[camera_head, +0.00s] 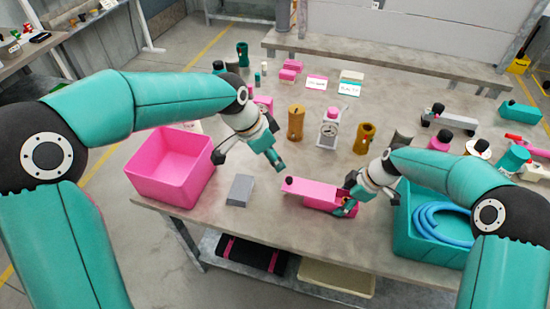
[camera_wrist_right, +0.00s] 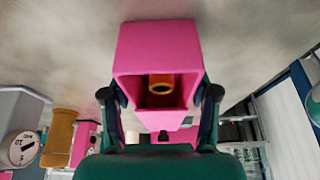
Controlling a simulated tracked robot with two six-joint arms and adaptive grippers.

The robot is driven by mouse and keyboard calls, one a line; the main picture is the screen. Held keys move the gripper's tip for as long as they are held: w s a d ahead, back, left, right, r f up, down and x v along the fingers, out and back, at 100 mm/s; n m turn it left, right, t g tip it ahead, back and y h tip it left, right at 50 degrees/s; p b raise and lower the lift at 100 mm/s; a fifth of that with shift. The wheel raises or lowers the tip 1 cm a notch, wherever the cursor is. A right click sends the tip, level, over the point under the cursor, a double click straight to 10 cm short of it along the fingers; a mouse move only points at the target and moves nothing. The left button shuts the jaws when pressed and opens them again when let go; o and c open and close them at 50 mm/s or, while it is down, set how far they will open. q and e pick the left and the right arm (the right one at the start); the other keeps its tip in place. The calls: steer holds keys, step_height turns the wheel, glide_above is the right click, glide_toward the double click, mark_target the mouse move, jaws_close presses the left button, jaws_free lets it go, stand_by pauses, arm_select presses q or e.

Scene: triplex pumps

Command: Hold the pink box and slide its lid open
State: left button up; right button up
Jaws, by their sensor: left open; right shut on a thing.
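The pink box (camera_head: 322,197) lies on the table near its front edge. My right gripper (camera_head: 347,195) is shut on its right end; in the right wrist view the fingers (camera_wrist_right: 160,104) press both sides of the box (camera_wrist_right: 157,48). The near end is open and shows an orange ring-shaped thing (camera_wrist_right: 161,84) inside. The pink lid (camera_head: 296,187) juts past the box's left end, with a small dark knob on it; it looks slid partway out. My left gripper (camera_head: 248,162) is open and empty, above the table, left of the box and apart from it.
A grey block (camera_head: 240,190) lies left of the box. A pink bin (camera_head: 170,168) stands at the table's left edge and a teal bin with a blue hose (camera_head: 440,222) at the right. Brass parts (camera_head: 296,122) and a gauge (camera_head: 328,130) stand behind.

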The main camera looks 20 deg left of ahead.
steer(key=o, duration=1.5)
steer(key=shift+c, duration=0.2)
